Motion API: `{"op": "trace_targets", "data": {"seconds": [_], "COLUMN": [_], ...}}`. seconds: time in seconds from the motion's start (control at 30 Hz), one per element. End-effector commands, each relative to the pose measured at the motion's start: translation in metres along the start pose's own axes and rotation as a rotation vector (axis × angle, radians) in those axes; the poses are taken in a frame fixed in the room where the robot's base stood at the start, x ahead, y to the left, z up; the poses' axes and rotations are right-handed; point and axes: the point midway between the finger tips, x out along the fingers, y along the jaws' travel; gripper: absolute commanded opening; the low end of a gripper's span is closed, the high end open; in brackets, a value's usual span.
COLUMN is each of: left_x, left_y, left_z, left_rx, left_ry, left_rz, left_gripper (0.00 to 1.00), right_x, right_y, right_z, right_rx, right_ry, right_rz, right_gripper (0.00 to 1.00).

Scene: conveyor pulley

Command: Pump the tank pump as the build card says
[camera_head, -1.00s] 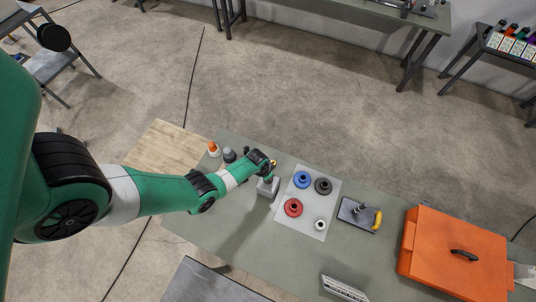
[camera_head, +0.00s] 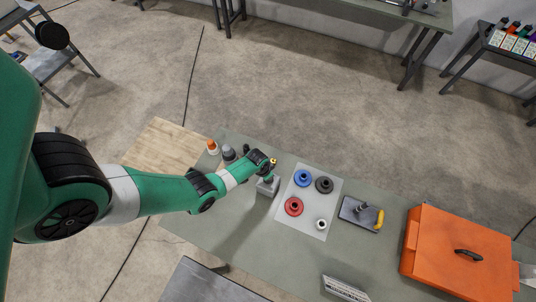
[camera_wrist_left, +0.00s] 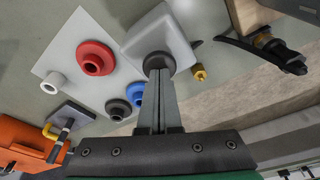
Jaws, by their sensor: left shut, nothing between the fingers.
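The tank pump (camera_head: 267,187) is a pale grey box on the bench, left of the white mat. In the left wrist view the pump (camera_wrist_left: 170,32) has a round dark grey cap and a brass fitting (camera_wrist_left: 200,74) at its side. My left gripper (camera_wrist_left: 158,76) is shut and empty, with its fingertips right at the cap. I cannot tell whether they touch it. In the head view the left gripper (camera_head: 267,176) is over the pump and partly hides it. A white card with dark print (camera_head: 344,288) stands at the front edge; its text is too small to read.
A white mat (camera_head: 312,190) holds blue, dark grey and red pulleys and a small white one. A grey plate with a yellow-handled tool (camera_head: 360,214) and an orange case (camera_head: 455,255) lie to the right. Bottles (camera_head: 228,152) stand behind the left arm.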

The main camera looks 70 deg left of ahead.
Motion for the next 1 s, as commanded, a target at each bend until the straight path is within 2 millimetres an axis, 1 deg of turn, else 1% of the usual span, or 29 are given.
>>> {"op": "trace_targets", "data": {"seconds": [0.17,0.63,1.0], "left_x": [-0.004,-0.036,-0.037], "left_y": [0.0,0.0,0.0], "left_z": [-0.001,-0.007,-0.007], "left_rx": [0.0,0.0,0.0], "left_ry": [0.0,-0.001,0.0], "left_rz": [0.0,0.0,0.0], "left_gripper": [0.0,0.0,0.0], "right_x": [0.003,0.027,0.027], "right_y": [0.0,0.0,0.0], "right_z": [-0.003,-0.025,-0.025], "right_rx": [0.0,0.0,0.0], "right_ry": [0.0,0.0,0.0], "right_rz": [0.0,0.0,0.0], "right_gripper": [1.0,1.0,1.0]}}
